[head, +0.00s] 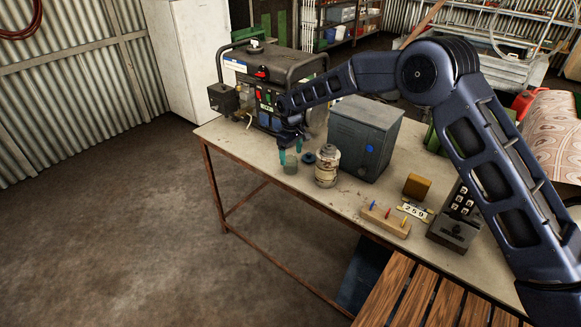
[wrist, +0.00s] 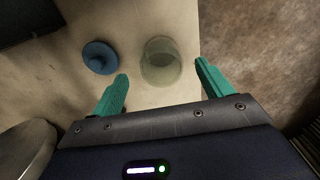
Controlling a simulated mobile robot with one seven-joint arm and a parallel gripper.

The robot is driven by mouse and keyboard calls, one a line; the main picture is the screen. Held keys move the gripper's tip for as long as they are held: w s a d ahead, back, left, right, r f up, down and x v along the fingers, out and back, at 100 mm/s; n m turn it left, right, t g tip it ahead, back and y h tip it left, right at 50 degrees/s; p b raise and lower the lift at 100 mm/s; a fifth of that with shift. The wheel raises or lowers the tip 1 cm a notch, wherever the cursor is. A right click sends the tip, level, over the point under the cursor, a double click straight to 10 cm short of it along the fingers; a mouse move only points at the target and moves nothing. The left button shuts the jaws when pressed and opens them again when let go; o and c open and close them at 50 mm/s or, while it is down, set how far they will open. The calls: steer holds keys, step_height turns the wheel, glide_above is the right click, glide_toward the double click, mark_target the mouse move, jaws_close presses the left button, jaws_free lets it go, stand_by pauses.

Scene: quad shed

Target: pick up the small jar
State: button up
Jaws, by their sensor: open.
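The small jar (wrist: 161,62) is a pale greenish, see-through open jar standing upright on the table. In the head view the small jar (head: 290,165) is near the table's front edge, below my gripper (head: 290,152). In the wrist view my gripper (wrist: 162,84) is open, with one teal finger to each side of the jar's near side. The jar lies slightly beyond the fingertips in that picture, and I see no contact. A blue round lid with a knob (wrist: 99,57) lies on the table left of the jar; it is also in the head view (head: 309,158).
A cream canister (head: 327,167) stands close to the right of the jar. A grey metal box (head: 363,138) and a generator (head: 268,85) stand behind. A wooden peg block (head: 386,220) is further right. The table's front edge is close to the jar.

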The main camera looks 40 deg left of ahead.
mark_target(290, 164)
steer(key=shift+s+a+f, duration=0.1)
steer(key=shift+f, duration=2.7)
steer(key=c, duration=1.1)
steer(key=shift+r, duration=0.2)
steer(key=shift+s+a+r, duration=0.1)
steer(key=shift+a+r, duration=0.05)
steer(key=shift+r, duration=0.1)
step_height(290, 164, up, 6)
steer(key=s+a, duration=0.3)
steer(key=a, duration=0.2)
steer(key=s+a, duration=0.4)
steer(key=a, duration=0.2)
steer(key=s+a, duration=0.4)
steer(key=a, duration=0.1)
steer(key=shift+a+r, duration=0.1)
steer(key=shift+a, duration=0.1)
